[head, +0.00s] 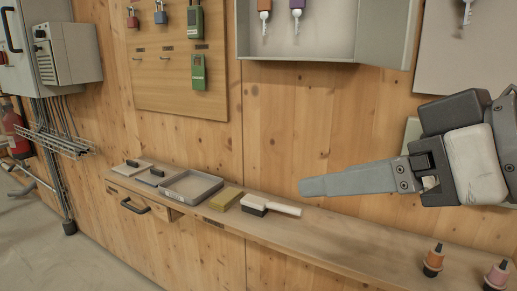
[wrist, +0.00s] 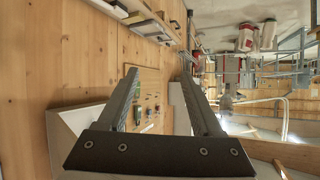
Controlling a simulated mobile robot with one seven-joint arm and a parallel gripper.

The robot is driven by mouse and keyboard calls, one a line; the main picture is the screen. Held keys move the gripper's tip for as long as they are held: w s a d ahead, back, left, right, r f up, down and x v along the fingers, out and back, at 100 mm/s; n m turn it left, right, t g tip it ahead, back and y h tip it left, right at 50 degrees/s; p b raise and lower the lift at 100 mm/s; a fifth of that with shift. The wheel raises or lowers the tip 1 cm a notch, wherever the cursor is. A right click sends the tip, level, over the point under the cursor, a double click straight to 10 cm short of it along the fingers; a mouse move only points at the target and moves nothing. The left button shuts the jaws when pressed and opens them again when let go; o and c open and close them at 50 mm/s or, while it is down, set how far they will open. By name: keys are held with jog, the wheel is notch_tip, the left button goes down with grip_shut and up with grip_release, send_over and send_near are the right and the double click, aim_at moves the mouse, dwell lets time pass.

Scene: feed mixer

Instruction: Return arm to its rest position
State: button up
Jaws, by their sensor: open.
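My gripper (head: 312,187) is at the right of the head view, held in the air above the shelf with its fingers pointing left. In the head view the fingers overlap from the side. In the wrist view my gripper (wrist: 158,76) shows two fingers spread apart with nothing between them. My dark gripper body and a pale arm link show behind the fingers at the right edge of the head view.
A narrow wooden shelf (head: 330,238) carries a grey tray (head: 191,187), a white-handled brush (head: 270,205), a yellowish block (head: 227,198) and orange and pink cone-topped pieces. An open grey key cabinet (head: 330,35) and a padlock board (head: 150,75) hang above.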

jog(key=w+d+f+m+g+h+p, duration=0.1)
jog(key=w+d+f+m+g+h, duration=0.15)
jog(key=f, duration=0.85)
jog(key=w+d+f+m+g+h, duration=0.1)
jog(key=d+f+m+g+h, duration=0.2)
jog(key=f, duration=0.9)
notch_tip(320, 180, up, 13)
jog(key=a+p, duration=0.1)
jog(key=p, duration=1.1)
jog(key=shift+a+t+h, duration=0.15)
jog(key=shift+t+h, duration=0.2)
jog(key=shift+h, duration=0.1)
jog(key=shift+s+f, duration=0.1)
jog(key=shift+f, duration=0.05)
jog(key=shift+c, duration=1.4)
jog(key=shift+s+a, duration=0.1)
